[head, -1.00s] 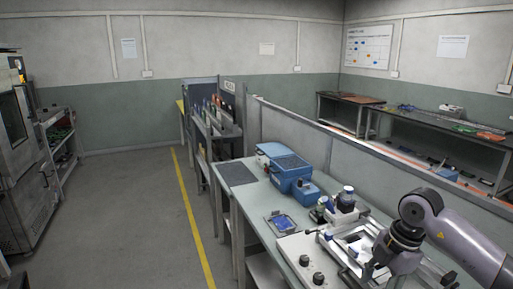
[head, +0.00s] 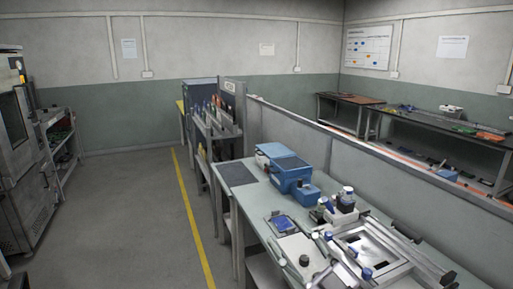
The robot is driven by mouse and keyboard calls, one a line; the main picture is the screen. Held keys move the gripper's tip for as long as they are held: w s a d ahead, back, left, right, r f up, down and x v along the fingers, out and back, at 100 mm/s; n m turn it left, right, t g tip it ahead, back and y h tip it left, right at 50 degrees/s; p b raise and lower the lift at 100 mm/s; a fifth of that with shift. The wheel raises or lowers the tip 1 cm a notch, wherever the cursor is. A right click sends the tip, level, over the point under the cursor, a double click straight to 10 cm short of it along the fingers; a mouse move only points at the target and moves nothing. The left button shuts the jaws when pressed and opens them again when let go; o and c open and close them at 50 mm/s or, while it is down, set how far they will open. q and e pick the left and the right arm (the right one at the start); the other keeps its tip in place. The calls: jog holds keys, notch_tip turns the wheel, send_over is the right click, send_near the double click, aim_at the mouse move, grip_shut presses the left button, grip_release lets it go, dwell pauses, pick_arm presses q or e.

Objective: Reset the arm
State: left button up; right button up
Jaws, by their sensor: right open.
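Neither of my grippers shows in the head view now, and no arm is in the picture. The workbench (head: 257,214) at the lower right holds a metal fixture (head: 378,246) with a light frame, rails and blue-topped knobs. The fixture is in clear view with no arm over it. A blue box-shaped device (head: 289,172) stands farther back on the same bench. A small blue item on a tray (head: 281,224) lies in front of it.
A grey partition (head: 330,150) runs behind the bench. A back bench (head: 440,130) with parts stands beyond it at the right. Grey machines (head: 15,150) and a shelf (head: 60,145) stand at the left. The floor aisle (head: 130,215) by the yellow line (head: 196,222) is clear.

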jog(key=s+d+f+m+g+h, duration=0.2)
jog(key=d+f+m+h, duration=0.55)
jog(key=f, duration=0.25)
jog(key=s+d+f+m+g+h, duration=0.1)
jog(key=s+d+f+m+h, duration=0.2)
jog(key=d+f+m+h, duration=0.55)
jog(key=s+a+f+n+g+y, duration=0.1)
jog(key=s+f+n+g, duration=0.1)
jog(key=s+f+g, duration=0.7)
jog(key=s+a+f+n+g, duration=0.1)
jog(key=s+f+n+g, duration=0.1)
jog(key=s+f, duration=0.75)
jog(key=s+f+g, duration=0.1)
jog(key=s+f, duration=0.1)
jog(key=f, duration=0.9)
jog(key=s+f, duration=0.2)
jog(key=f, duration=0.9)
jog(key=s+d+f+g, duration=0.1)
jog(key=s+d+f, duration=0.1)
jog(key=s+f, duration=1.4)
jog(key=shift+s+d+f, duration=0.3)
jog(key=shift+s+d, duration=0.1)
jog(key=shift+s, duration=0.05)
